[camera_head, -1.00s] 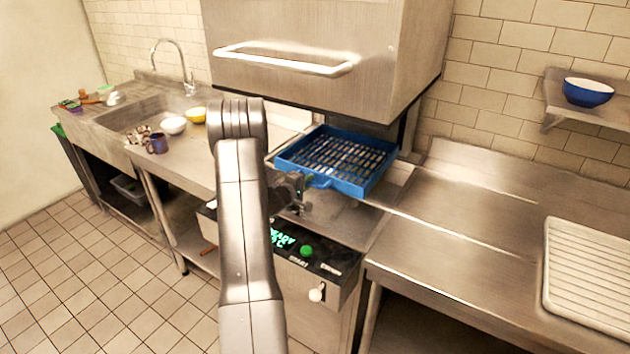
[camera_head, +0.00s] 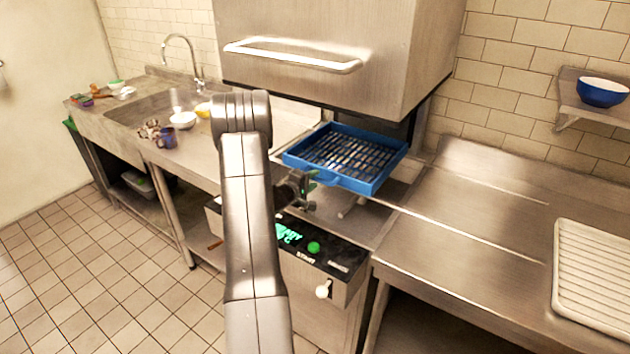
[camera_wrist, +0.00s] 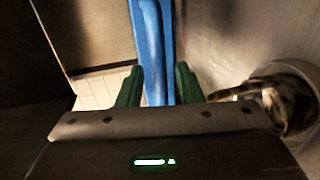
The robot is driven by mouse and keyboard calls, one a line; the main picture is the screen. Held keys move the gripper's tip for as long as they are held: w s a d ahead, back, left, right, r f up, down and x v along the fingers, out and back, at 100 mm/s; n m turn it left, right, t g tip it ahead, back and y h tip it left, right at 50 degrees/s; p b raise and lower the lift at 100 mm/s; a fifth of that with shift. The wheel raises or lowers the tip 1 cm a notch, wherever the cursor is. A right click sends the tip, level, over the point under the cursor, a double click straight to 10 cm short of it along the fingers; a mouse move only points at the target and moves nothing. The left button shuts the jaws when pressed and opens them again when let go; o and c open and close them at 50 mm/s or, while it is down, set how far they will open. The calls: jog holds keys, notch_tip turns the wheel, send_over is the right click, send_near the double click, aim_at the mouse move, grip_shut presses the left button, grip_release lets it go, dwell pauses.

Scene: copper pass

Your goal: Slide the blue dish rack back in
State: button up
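The blue dish rack (camera_head: 352,158), an open slatted tray, sits under the raised steel hood of the dishwasher. Its front handle and rim face me and stick out a little above the control panel. My gripper (camera_head: 312,187) is at the rack's front left, by the handle. In the wrist view, the blue rack (camera_wrist: 151,45) shows as a bar running up between the two green fingers of my gripper (camera_wrist: 159,85). The bar fills the narrow gap, and the fingers look shut on it. My arm hides part of the counter and machine on the left.
The hood (camera_head: 310,45) with its bar handle hangs above the rack. A control panel (camera_head: 312,250) with a green button lies below. A bare steel counter (camera_head: 460,225) is at the right, with a ribbed white tray (camera_head: 595,270). Bowls and a mug (camera_head: 166,138) stand by the sink.

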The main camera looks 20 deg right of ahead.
jog(key=b+v, duration=0.1)
jog(key=v, duration=1.1)
jog(key=shift+s+d+b, duration=0.1)
jog(key=shift+b, duration=0.25)
jog(key=shift+d, duration=0.1)
jog(key=p+x, duration=0.2)
jog(key=x, duration=1.1)
jog(key=shift+w+d, duration=0.15)
jog(key=shift+w, duration=0.2)
jog(key=shift+s+d+f, duration=0.1)
jog(key=shift+d+f, duration=0.1)
jog(key=shift+s+d+r, duration=0.1)
jog(key=shift+s, duration=0.15)
jog(key=shift+w, duration=0.1)
